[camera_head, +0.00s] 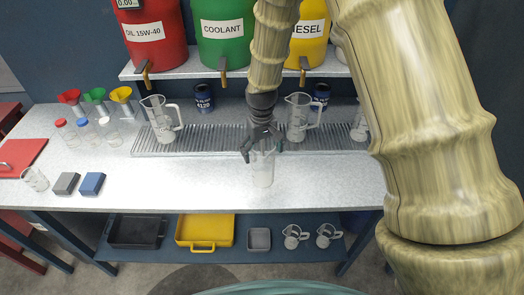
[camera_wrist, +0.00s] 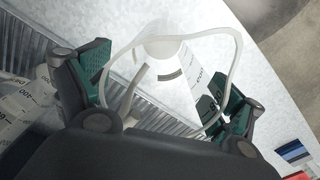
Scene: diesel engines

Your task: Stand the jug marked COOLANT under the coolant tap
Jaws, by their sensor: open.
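A clear jug (camera_head: 262,172) stands upright on the bench in front of the drip grate. My gripper (camera_head: 263,143) is over it, fingers pointing down. In the wrist view the open gripper (camera_wrist: 158,95) has one finger on each side of the jug's rim (camera_wrist: 222,33); I cannot tell whether either finger touches it. Marks show on this jug, but its label is not clearly readable. The green COOLANT drum (camera_head: 223,45) sits on the shelf, with its tap (camera_head: 223,77) over the grate (camera_head: 215,140). The grate directly below this tap looks free of jugs.
Other jugs stand on the grate at left (camera_head: 161,122) and right (camera_head: 297,120). Dark blue tins (camera_head: 203,98) stand behind. Funnels, bottles, a beaker (camera_head: 35,179) and two blocks (camera_head: 92,184) occupy the bench's left. Bench space right of the jug is clear.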

